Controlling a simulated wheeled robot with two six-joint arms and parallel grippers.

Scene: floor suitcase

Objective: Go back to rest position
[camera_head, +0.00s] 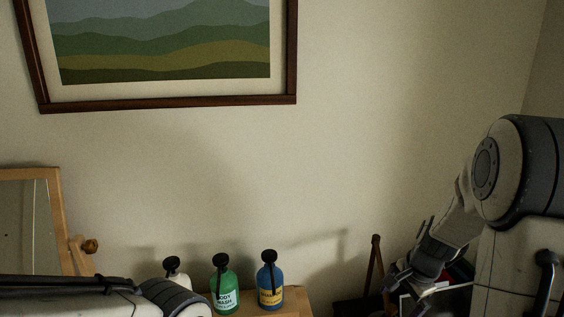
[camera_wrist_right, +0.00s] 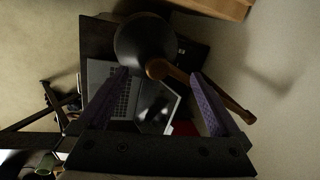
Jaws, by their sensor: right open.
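My right arm comes in from the right in the head view, with its gripper (camera_head: 402,280) low beside the wall, partly cut by the lower edge. In the right wrist view my right gripper (camera_wrist_right: 160,74) is open, with its purple-padded fingers apart. Beyond the fingers are a dark round object (camera_wrist_right: 145,40) with a wooden handle (camera_wrist_right: 232,106), a laptop (camera_wrist_right: 101,72) and a dark-screened tablet (camera_wrist_right: 158,106). I cannot tell whether a finger touches the handle. My left arm crosses the bottom left of the head view; its gripper is out of view.
A white bottle (camera_head: 178,278), a green body wash bottle (camera_head: 224,283) and a blue bottle (camera_head: 269,280) stand on a wooden surface (camera_head: 297,298) near my left arm. A wood-framed mirror (camera_head: 58,200) stands at left. A framed picture (camera_head: 160,100) hangs above on the wall.

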